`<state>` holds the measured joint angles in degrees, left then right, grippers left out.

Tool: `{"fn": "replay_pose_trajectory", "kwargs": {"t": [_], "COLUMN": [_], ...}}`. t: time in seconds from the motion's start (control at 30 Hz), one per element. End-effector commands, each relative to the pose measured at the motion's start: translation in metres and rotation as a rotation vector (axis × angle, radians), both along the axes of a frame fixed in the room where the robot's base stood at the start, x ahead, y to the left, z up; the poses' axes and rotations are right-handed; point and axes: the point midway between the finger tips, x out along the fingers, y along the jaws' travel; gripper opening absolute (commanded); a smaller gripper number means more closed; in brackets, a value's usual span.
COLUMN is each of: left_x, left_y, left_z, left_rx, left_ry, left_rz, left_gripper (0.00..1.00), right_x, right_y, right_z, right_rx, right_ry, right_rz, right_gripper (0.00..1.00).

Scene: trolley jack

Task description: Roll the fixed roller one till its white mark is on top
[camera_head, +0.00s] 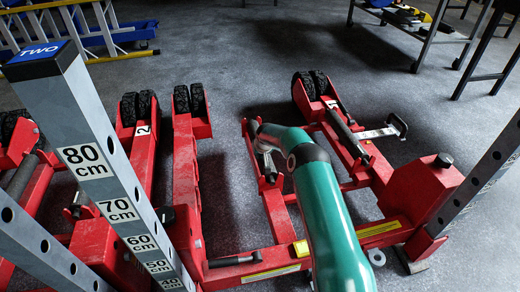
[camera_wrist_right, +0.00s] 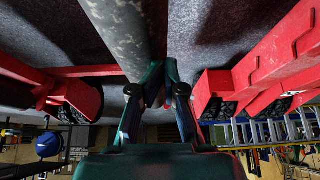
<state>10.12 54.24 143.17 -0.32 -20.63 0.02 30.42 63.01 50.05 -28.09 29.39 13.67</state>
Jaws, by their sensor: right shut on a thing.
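A mottled grey roller (camera_wrist_right: 120,35) runs from the top of the right wrist view down to my right gripper (camera_wrist_right: 158,85). The gripper's two teal fingers close around its near end. No white mark shows on the visible side. In the head view my teal right arm bends over the left rail (camera_head: 282,222) of the red jack labelled 1, and its forearm and gripper hide much of that place. A dark grey roller (camera_head: 345,130) lies along the right rail near the "1" label. I cannot tell whether it is the gripped one. My left gripper is out of view.
Red jack two (camera_head: 143,160) stands to the left. A grey measuring post (camera_head: 100,165) marked TWO rises in front at left, and another post (camera_head: 490,175) stands at right. Black wheels (camera_head: 310,85) sit at the jack's far end. Floor between the jacks is clear.

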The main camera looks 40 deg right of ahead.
Motion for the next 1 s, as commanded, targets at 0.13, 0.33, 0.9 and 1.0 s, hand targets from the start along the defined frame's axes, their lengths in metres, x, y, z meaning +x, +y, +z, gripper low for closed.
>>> {"fn": "replay_pose_trajectory", "kwargs": {"t": [0.13,0.33,0.9,1.0], "left_x": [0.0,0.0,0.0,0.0], "left_y": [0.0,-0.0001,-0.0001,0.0], "left_z": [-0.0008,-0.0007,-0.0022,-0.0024], "left_rx": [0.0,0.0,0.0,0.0], "left_ry": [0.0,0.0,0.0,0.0], "left_rz": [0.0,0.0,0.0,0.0], "left_gripper": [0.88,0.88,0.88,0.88], "right_x": [-0.0088,-0.0082,-0.0093,-0.0106], "right_y": [-0.0003,0.0005,-0.0016,-0.0041], "right_z": [-0.0121,-0.0121,-0.0125,-0.011], "right_rx": [0.01,0.009,0.009,0.01], "right_ry": [0.028,0.028,0.028,0.028], "right_rz": [-0.004,-0.003,-0.003,-0.004], "right_gripper": [0.0,0.0,0.0,0.0]}}
